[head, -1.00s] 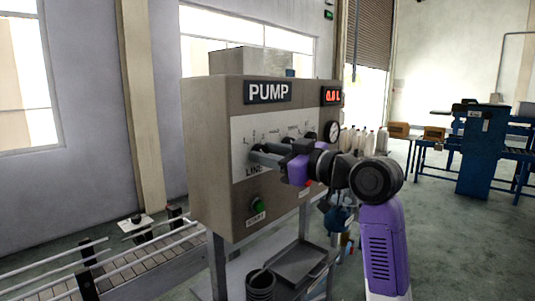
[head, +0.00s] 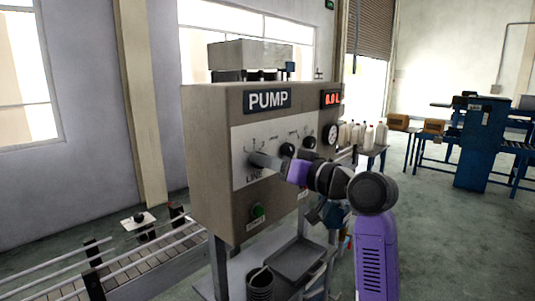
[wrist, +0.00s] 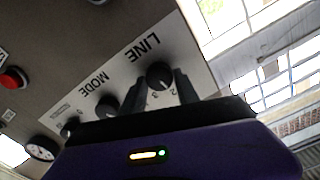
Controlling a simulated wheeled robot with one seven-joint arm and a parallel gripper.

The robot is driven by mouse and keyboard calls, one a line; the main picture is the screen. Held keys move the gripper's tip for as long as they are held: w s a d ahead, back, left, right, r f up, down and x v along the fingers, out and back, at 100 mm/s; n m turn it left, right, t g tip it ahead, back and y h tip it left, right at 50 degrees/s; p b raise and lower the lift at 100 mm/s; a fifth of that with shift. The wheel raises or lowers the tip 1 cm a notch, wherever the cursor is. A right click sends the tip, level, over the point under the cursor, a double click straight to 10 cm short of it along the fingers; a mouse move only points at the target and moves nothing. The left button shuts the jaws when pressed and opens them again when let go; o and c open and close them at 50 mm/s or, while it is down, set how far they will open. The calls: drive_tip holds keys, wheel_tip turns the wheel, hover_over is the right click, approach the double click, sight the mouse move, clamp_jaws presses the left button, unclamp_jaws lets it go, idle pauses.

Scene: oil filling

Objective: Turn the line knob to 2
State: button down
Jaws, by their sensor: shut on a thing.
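The grey pump box (head: 215,160) carries a white panel with the LINE, MODE and other dials. The line knob (wrist: 160,75) is a dark round knob under the word LINE in the wrist view, with small numbers 2 and 3 beside it. My gripper (head: 262,160) reaches the panel from the right in the head view, its fingers at the line dial and covering most of it. In the wrist view my gripper's fingers (wrist: 158,86) stand on both sides of the line knob, shut on it. I cannot tell which number the knob points to.
The mode knob (wrist: 107,105) is close beside my left finger in the wrist view. A red button (wrist: 13,79) and a gauge (wrist: 40,149) lie farther off.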

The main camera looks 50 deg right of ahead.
drive_tip(key=shift+m+p, duration=0.65)
drive_tip(key=shift+m, duration=0.35)
drive_tip(key=c, duration=0.9)
unclamp_jaws()
drive_tip(key=s+b, duration=0.2)
drive_tip(key=s, duration=0.6)
drive_tip(key=shift+d, duration=0.2)
drive_tip(key=shift+w, duration=0.1)
